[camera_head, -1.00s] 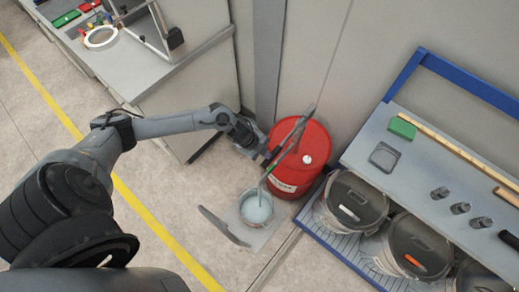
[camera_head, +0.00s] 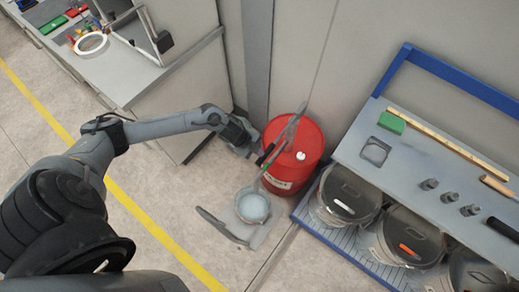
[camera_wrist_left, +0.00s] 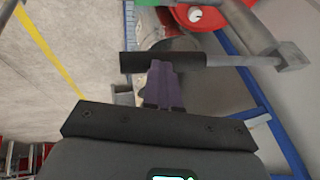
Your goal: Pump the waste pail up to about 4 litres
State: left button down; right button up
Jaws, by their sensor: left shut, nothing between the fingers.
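The red drum (camera_head: 311,150) stands against the grey wall with a grey hand pump (camera_head: 292,128) on top. The waste pail (camera_head: 252,207) stands in front of it on a flat grey plate (camera_head: 259,239) and holds pale bluish liquid. No level marking is readable. My left gripper (camera_head: 257,152) is at the drum's left side, by the pump's lever. In the left wrist view, its fingers (camera_wrist_left: 165,85) are together, close to a black bar-shaped grip (camera_wrist_left: 190,61) on a grey rod; contact cannot be told. The right gripper is not in view.
A blue-framed rack (camera_head: 408,62) at right holds lidded pails (camera_head: 352,196) below and small items above. A grey bench (camera_head: 170,85) stands at upper left. Floor to the left is open.

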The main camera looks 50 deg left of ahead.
pick_arm(q)
jog(key=p+v, duration=0.1)
jog(key=v, duration=1.1)
jog(key=shift+r, duration=0.3)
